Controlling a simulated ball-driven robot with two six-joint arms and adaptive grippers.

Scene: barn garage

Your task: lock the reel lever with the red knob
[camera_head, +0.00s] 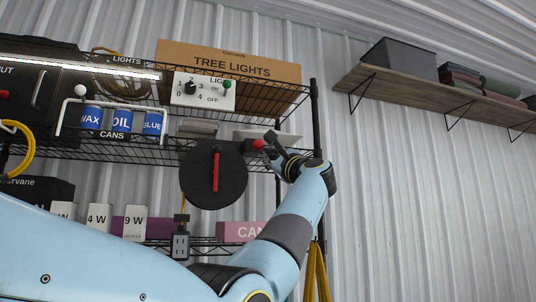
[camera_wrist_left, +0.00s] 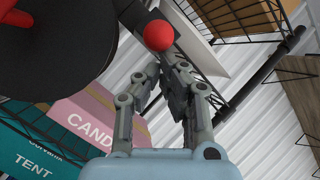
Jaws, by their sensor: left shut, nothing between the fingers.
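The reel is a black disc (camera_head: 208,190) with a red bar (camera_head: 215,172) on its face, in front of the wire shelf. In the left wrist view the disc (camera_wrist_left: 70,45) fills the upper left. The red knob (camera_head: 258,144) is at the disc's upper right. In the left wrist view the red knob (camera_wrist_left: 158,36) is a ball just beyond my fingertips, on a dark lever (camera_wrist_left: 132,14). My left gripper (camera_head: 270,139) is shut and empty close by the knob; its fingers (camera_wrist_left: 166,72) point at it. I cannot tell whether they touch. My right gripper is not in view.
The wire shelf holds a tree lights box (camera_head: 230,62), a switch panel (camera_head: 205,91), a can rack (camera_head: 112,104) and a pink box (camera_head: 240,231). A black shelf post (camera_head: 315,115) stands right of the reel. A wooden wall shelf (camera_head: 430,95) is at the upper right, with bare wall below.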

